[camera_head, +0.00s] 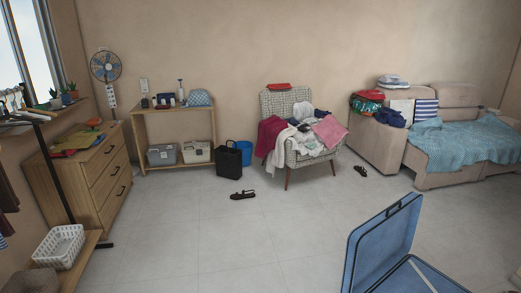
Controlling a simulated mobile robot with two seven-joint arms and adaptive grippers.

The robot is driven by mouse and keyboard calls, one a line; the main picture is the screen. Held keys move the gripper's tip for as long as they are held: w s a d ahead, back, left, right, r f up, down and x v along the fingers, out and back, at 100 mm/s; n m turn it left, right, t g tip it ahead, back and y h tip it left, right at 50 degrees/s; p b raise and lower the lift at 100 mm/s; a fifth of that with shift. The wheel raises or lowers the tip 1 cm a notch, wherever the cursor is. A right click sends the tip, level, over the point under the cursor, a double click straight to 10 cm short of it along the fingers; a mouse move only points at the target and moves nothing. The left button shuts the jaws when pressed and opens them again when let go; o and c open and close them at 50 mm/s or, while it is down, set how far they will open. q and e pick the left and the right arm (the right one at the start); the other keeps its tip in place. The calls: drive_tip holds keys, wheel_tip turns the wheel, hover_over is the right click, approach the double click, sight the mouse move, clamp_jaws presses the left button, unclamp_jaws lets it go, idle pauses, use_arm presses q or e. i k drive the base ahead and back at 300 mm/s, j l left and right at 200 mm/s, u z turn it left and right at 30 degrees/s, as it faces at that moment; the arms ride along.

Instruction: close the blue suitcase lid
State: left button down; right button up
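The blue suitcase lies open on the floor at the lower right of the head view. Its lid (382,243) stands raised and leans to the left of the base. The suitcase base (418,277) is cut off by the bottom edge, and only part of its inside shows. A pale strip lies across the inside of the base. Neither my left nor my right gripper is in the head view.
A chair heaped with clothes (289,151) stands at the back wall. A sofa (440,174) with a blue blanket is at the right. A dresser (103,179) and a white basket (60,246) are at the left. Sandals (243,195) lie on otherwise open tiled floor.

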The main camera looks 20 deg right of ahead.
sight(376, 246)
drive_tip(key=i+z, duration=0.4)
drive_tip(key=i, duration=0.35)
drive_tip(key=i+j+z, duration=0.1)
drive_tip(key=i+z, duration=0.3)
drive_tip(key=i, duration=0.3)
drive_tip(key=i+l+z, duration=0.1)
drive_tip(key=i+z, duration=0.6)
drive_tip(key=z, duration=0.15)
drive_tip(key=i+j+z, duration=0.1)
drive_tip(key=i+z, duration=0.35)
drive_tip(key=i+l+z, duration=0.1)
drive_tip(key=i+z, duration=0.5)
drive_tip(key=k+l, duration=0.05)
